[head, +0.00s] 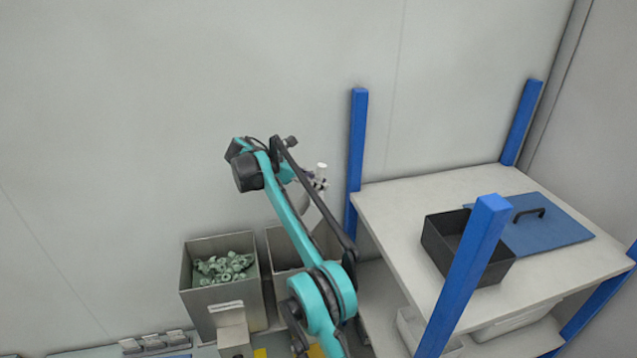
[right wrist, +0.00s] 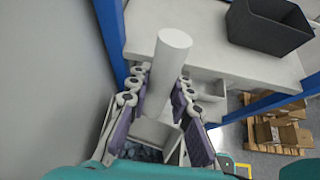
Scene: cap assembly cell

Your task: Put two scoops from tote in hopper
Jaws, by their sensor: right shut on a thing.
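My right gripper (head: 319,184) is shut on the pale handle of a scoop (head: 321,168), raised beside the wall above the bins. In the right wrist view, the fingers (right wrist: 165,100) close around the thick white handle (right wrist: 168,60), with the scoop's grey body below it. Small bluish-grey pieces (right wrist: 140,152) show at the bottom there; I cannot tell whether they lie in the scoop or below it. A grey bin (head: 222,300) holds many green parts (head: 222,268). A second grey bin (head: 278,250) is partly hidden by my arm. Neither is labelled tote or hopper. My left gripper is not in view.
A white-topped table (head: 400,205) with blue posts (head: 357,150) stands at the right. On it are an open black box (head: 440,252) and a blue panel with a black handle (head: 560,228). Cardboard boxes on a pallet (right wrist: 280,130) show in the right wrist view.

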